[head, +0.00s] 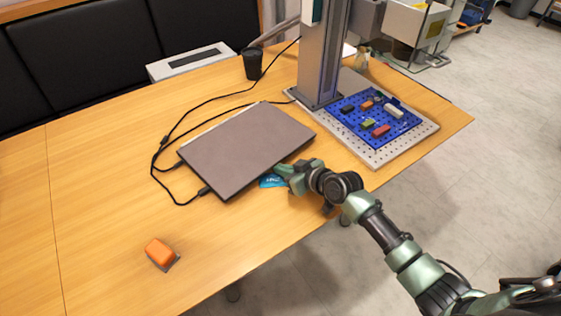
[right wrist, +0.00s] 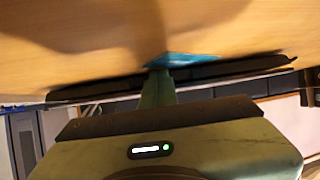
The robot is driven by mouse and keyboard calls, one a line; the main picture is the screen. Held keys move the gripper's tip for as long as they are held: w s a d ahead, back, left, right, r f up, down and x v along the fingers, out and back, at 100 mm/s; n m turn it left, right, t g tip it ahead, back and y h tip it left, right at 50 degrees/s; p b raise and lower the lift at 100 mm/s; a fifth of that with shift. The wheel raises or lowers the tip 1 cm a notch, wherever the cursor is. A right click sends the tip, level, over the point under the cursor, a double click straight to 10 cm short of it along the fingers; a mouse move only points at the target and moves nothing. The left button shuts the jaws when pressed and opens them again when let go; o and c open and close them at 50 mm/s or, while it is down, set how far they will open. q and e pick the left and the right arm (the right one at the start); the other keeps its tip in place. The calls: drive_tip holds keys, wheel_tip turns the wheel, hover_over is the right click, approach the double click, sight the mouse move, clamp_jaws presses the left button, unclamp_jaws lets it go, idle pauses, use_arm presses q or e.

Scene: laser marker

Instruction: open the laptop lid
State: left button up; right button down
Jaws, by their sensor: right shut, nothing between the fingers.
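The laptop (head: 245,148) lies on the wooden table with its grey-brown lid down. In the right wrist view it shows edge-on as a thin dark slab (right wrist: 230,68). My right gripper (head: 281,169) is shut and empty at the laptop's right edge, near its lower right side. In the right wrist view its narrow fingers (right wrist: 157,82) reach to that edge; I cannot tell whether they touch it. My left gripper is not in view.
A blue packet (head: 271,181) lies beside the laptop under my right gripper. Black cables run along the laptop's left side. An orange block (head: 160,252) sits nearer. The laser marker column (head: 322,60) and its perforated plate (head: 376,160) stand behind right. A black cup (head: 252,63) is behind.

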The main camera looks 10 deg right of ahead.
drive_tip(key=shift+w+a, duration=0.1)
drive_tip(key=shift+w, duration=0.15)
drive_tip(key=shift+w+r, duration=0.1)
drive_tip(key=shift+r, duration=0.1)
idle(0.5)
drive_tip(key=shift+r, duration=0.15)
drive_tip(key=shift+w+a+r+p, duration=0.1)
drive_tip(key=shift+r+p, duration=0.8)
drive_tip(key=shift+r, duration=0.05)
drive_tip(key=shift+w+a+r+p, duration=0.1)
drive_tip(key=shift+r+p, duration=0.8)
drive_tip(key=shift+r, duration=0.05)
drive_tip(key=shift+r, duration=0.1)
drive_tip(key=shift+w+a+r+p, duration=0.1)
drive_tip(key=shift+w+r+p, duration=0.1)
drive_tip(key=shift+r+p, duration=0.55)
drive_tip(key=shift+w+a+r+p, duration=0.15)
drive_tip(key=shift+w+r+p, duration=0.1)
drive_tip(key=shift+r+p, duration=0.45)
drive_tip(key=shift+w+a+r+p, duration=0.1)
drive_tip(key=shift+w+r+p, duration=0.1)
drive_tip(key=shift+r+p, duration=0.5)
drive_tip(key=shift+r, duration=0.15)
